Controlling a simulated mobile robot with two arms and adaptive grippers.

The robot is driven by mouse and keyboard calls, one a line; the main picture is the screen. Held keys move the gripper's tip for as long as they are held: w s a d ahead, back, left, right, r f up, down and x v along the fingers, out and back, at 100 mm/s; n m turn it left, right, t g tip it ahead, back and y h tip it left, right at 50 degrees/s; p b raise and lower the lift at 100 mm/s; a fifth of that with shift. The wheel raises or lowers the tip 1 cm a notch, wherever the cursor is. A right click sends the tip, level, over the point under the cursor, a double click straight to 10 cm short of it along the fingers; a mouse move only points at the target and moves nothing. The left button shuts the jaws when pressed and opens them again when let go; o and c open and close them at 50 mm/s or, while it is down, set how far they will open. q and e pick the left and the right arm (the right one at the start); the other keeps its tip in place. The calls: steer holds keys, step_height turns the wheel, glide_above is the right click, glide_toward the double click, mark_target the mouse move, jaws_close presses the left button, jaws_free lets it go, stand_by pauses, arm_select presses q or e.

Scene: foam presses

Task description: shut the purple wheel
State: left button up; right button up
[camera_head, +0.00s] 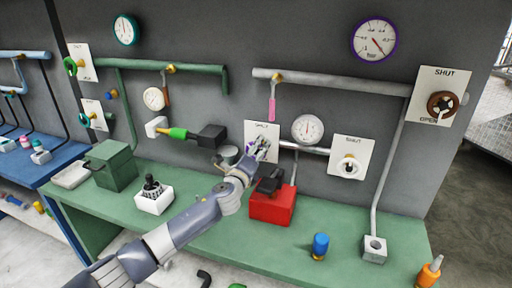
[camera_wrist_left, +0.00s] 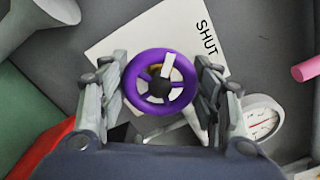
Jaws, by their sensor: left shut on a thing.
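The purple wheel (camera_wrist_left: 150,105) sits on a white plate (camera_wrist_left: 116,45) on the wall, with the word SHUT (camera_wrist_left: 207,38) near the plate's upper right in the left wrist view. A white pointer (camera_wrist_left: 168,66) on the wheel tilts up and a little right, not straight at the word. My left gripper (camera_wrist_left: 160,78) is shut on the wheel, one finger at each side of its rim. In the head view my left gripper (camera_head: 257,152) covers most of the wheel, and the plate (camera_head: 263,129) shows around it. My right gripper is in neither view.
A red box (camera_head: 271,208) with a dark top stands on the green bench (camera_head: 210,236) just below my gripper. A blue bottle (camera_head: 320,245) stands near the bench front.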

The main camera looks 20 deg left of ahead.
arm_select(q)
steer(key=m+p, duration=0.2)
steer(key=m, duration=0.3)
steer(key=shift+r+m+p, duration=0.15)
steer(key=shift+m+p, duration=0.95)
steer(key=shift+m, duration=0.9)
steer(key=o, duration=1.1)
steer(key=shift+s, duration=0.1)
steer(key=shift+s+f, duration=0.2)
steer(key=shift+s, duration=0.05)
steer(key=s, duration=1.1)
steer(key=shift+s+a+r, duration=0.1)
steer(key=shift+s+a, duration=0.05)
steer(key=shift+a, duration=0.1)
